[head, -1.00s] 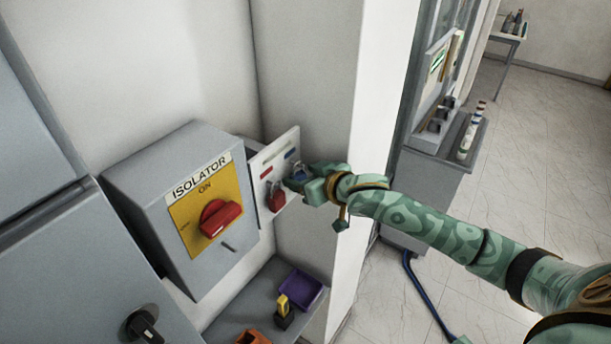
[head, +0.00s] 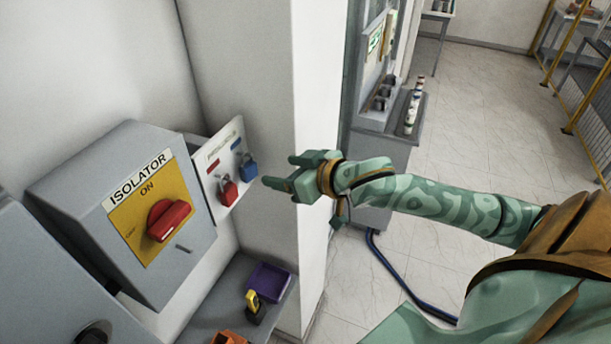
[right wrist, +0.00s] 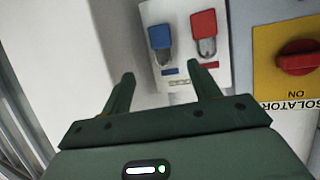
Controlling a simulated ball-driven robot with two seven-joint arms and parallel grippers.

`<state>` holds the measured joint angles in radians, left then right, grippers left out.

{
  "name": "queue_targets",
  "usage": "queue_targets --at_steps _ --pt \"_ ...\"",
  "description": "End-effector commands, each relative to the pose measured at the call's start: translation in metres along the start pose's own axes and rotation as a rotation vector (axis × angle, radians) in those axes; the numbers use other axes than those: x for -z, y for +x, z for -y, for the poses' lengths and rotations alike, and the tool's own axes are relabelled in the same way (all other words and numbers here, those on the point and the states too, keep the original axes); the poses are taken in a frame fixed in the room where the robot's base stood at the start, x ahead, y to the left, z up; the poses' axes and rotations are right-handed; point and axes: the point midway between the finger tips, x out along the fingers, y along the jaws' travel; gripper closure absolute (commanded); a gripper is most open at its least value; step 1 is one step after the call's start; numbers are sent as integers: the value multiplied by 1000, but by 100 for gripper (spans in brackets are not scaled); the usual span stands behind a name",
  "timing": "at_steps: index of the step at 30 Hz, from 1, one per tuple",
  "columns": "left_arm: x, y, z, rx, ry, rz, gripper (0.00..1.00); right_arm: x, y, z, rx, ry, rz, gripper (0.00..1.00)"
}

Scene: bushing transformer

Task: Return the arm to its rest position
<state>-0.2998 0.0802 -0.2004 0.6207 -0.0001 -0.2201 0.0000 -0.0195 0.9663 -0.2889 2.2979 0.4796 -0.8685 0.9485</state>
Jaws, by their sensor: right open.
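My right gripper (head: 278,172) is open and empty, just right of a white lock board (head: 213,148) in the head view. A blue padlock (head: 249,167) and a red padlock (head: 229,191) hang on that board. In the right wrist view the two fingers (right wrist: 166,84) point toward the board, with a gap between them. The blue padlock (right wrist: 160,38) and red padlock (right wrist: 204,28) show beyond the fingertips, apart from them. My left gripper is not in view.
A grey isolator box (head: 125,205) with a red knob (head: 167,219) on a yellow plate stands left of the board. Below is a shelf with a purple bin (head: 269,281) and a yellow-and-black item (head: 254,306). A white wall corner (head: 312,120) rises behind my gripper. Open floor lies right.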

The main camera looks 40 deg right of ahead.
Motion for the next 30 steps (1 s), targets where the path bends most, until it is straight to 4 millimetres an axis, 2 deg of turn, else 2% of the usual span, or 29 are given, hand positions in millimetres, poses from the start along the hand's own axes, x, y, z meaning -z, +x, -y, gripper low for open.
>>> queue_targets --at_steps 3,9,20,23,26,27,29,30 --pt "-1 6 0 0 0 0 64 -4 -26 0 1 -3 4 39" --pt "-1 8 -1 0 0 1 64 -2 -50 -1 -1 2 2 39" --pt "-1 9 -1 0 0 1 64 0 -57 -1 0 -7 -1 39" --pt "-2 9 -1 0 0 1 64 3 -57 2 18 -87 -18 39" --pt "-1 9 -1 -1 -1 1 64 -17 -35 -42 -54 -237 1 39" --pt "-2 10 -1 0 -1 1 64 -35 -24 -66 -95 -271 24 39" --pt "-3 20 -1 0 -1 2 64 -76 -8 -102 -155 -307 69 39" --pt "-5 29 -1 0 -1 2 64 -108 0 -123 -192 -325 104 39"
